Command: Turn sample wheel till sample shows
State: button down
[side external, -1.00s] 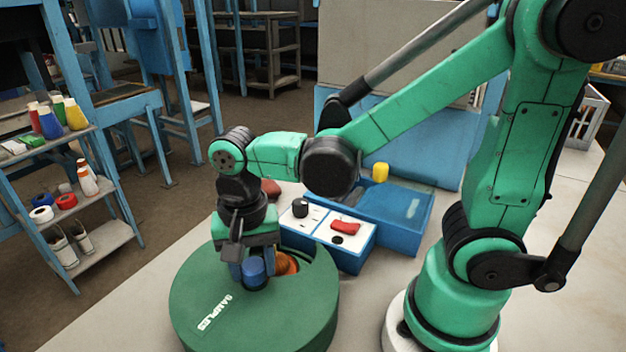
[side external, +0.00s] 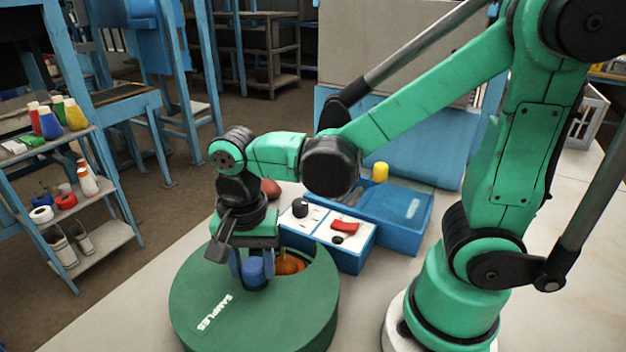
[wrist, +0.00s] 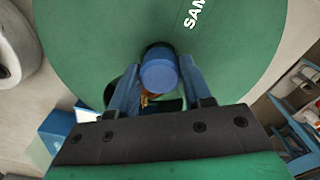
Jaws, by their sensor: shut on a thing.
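The sample wheel is a round green drum (side external: 190,290) with white "SAMPLES" lettering on top. A blue knob (side external: 254,270) stands at the middle of its top. My gripper (side external: 254,278) reaches down from above and is shut on the knob, one finger on each side. In the wrist view the knob (wrist: 159,72) sits between the blue fingers. An opening in the drum's top, beside the knob, shows part of an orange, ribbed-looking sample (side external: 291,264). In the wrist view my gripper hides most of this opening.
Behind the drum stands a blue box with a white top (side external: 310,222) holding a black knob and a red switch. A shelf (side external: 95,240) with bottles and rolls is at left.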

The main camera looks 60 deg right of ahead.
jog(key=shift+c, duration=1.8)
grip_release()
jog(key=shift+r, duration=2.8)
jog(key=shift+d, duration=0.1)
jog(key=shift+d+n+t, duration=0.3)
jog(key=shift+n+t, duration=0.1)
jog(key=shift+n, duration=0.2)
jog(key=w+d+n+t, duration=0.1)
jog(key=d+n+t, duration=0.5)
jog(key=n, duration=0.5)
